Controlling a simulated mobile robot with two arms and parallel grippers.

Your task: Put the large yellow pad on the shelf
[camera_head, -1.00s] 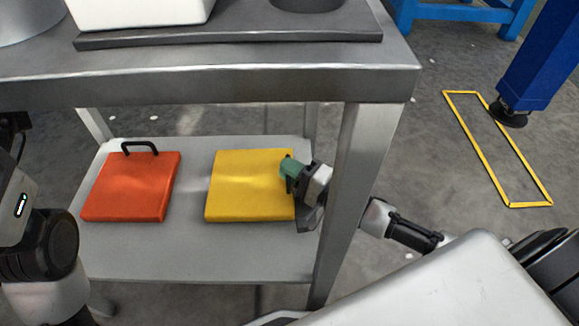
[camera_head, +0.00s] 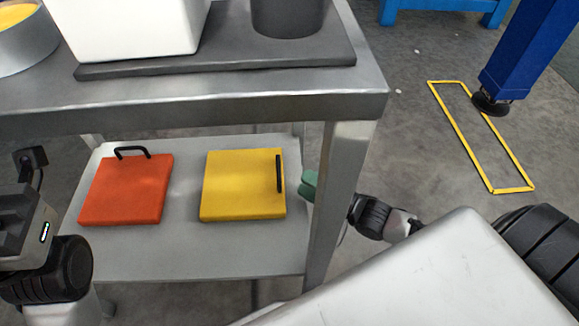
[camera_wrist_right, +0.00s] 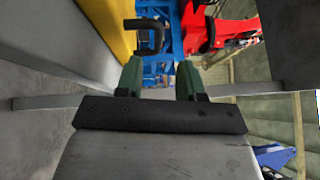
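The large yellow pad (camera_head: 235,186) lies flat on the lower shelf (camera_head: 200,258) of the metal table, right of the orange pad. Its black handle (camera_head: 279,173) is on its right side. My right gripper (camera_head: 308,186) is just right of the pad, apart from it, partly hidden by the table leg. In the right wrist view the green fingers (camera_wrist_right: 160,78) are spread with nothing between them, and the yellow pad (camera_wrist_right: 108,22) and its handle (camera_wrist_right: 150,36) are beyond them. My left arm shows at the left edge; its fingers are not in view.
An orange pad (camera_head: 127,191) with a black handle lies on the shelf's left. The table leg (camera_head: 335,200) stands close to my right arm. A white box (camera_head: 135,28) and dark pot (camera_head: 288,16) stand on the tabletop. A blue post (camera_head: 525,55) is at the right.

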